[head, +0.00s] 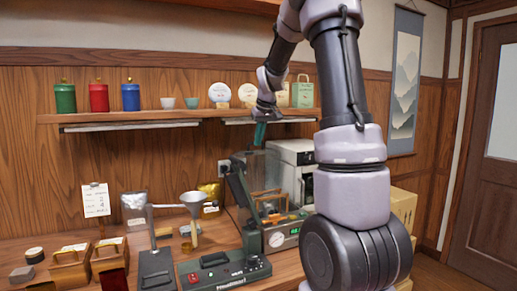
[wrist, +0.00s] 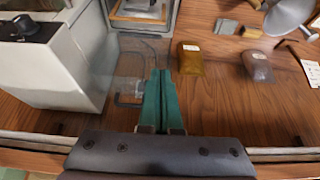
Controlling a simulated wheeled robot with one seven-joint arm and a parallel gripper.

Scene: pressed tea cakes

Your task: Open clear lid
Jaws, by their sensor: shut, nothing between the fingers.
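The machine with the clear lid is a dark green box with a round gauge (head: 276,240) on its front, on the counter right of centre in the head view. Its clear lid (head: 258,172) appears raised and tilted above the body, with dark side arms. My gripper (head: 260,132) is above the lid's upper edge. In the wrist view its green fingers (wrist: 158,100) are pressed together, empty. A clear panel with a dark, bent handle-like part (wrist: 125,100) shows just left of the fingers; I cannot tell whether they touch it.
A pale boxy appliance (head: 293,160) stands behind the machine. The shelf (head: 140,115) above holds canisters and cups. Small packets (wrist: 190,58) lie on the wood beyond my fingers.

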